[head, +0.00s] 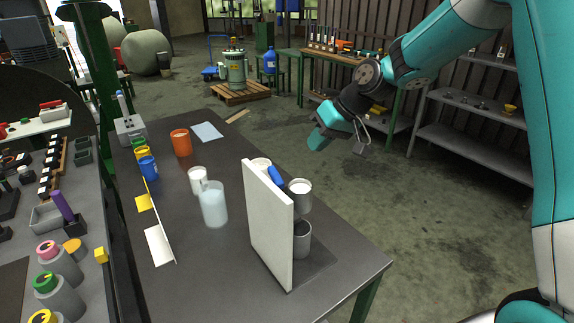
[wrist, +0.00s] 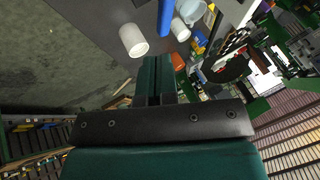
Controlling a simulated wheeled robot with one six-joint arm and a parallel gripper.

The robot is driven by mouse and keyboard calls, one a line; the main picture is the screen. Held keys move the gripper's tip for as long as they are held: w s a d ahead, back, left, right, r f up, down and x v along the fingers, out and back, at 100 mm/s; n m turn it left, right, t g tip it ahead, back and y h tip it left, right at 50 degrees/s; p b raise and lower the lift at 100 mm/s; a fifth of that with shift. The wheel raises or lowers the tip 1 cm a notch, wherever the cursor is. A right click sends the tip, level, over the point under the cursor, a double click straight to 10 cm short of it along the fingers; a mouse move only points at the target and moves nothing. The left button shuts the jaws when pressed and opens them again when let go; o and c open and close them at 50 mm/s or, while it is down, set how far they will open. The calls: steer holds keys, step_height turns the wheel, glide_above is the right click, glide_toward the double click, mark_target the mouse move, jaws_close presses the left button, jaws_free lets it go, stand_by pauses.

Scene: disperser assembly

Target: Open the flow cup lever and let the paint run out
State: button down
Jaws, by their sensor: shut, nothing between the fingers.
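A short blue bar (head: 277,174), which looks like the lever, shows at the panel's top edge. A long blue bar (wrist: 165,50) also crosses the upper middle of the wrist view. My gripper (head: 318,141) is shut and empty, in the air behind the cups and apart from them. Its fingers (wrist: 154,75) show in the wrist view. I see no flowing paint.
A clear jar (head: 213,205), a white cup (head: 198,180) and an orange can (head: 181,143) stand on the dark table (head: 345,265) left of the panel. Blue and yellow cans are further left. Shelves (head: 465,150) stand along the right wall.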

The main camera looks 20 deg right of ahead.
mark_target(276, 181)
steer(key=shift+m+t, duration=0.4)
steer(key=w+d+f, duration=0.1)
steer(key=w+d, duration=0.1)
steer(key=w+d+f, duration=0.1)
steer(key=shift+w+d+f, duration=0.3)
steer(key=shift+w+d, duration=0.05)
steer(key=w+a+f+p, duration=0.3)
steer(key=a+f+p, duration=0.3)
steer(key=a+f, duration=0.2)
steer(key=shift+w+a, duration=0.15)
steer(key=shift+a, duration=0.35)
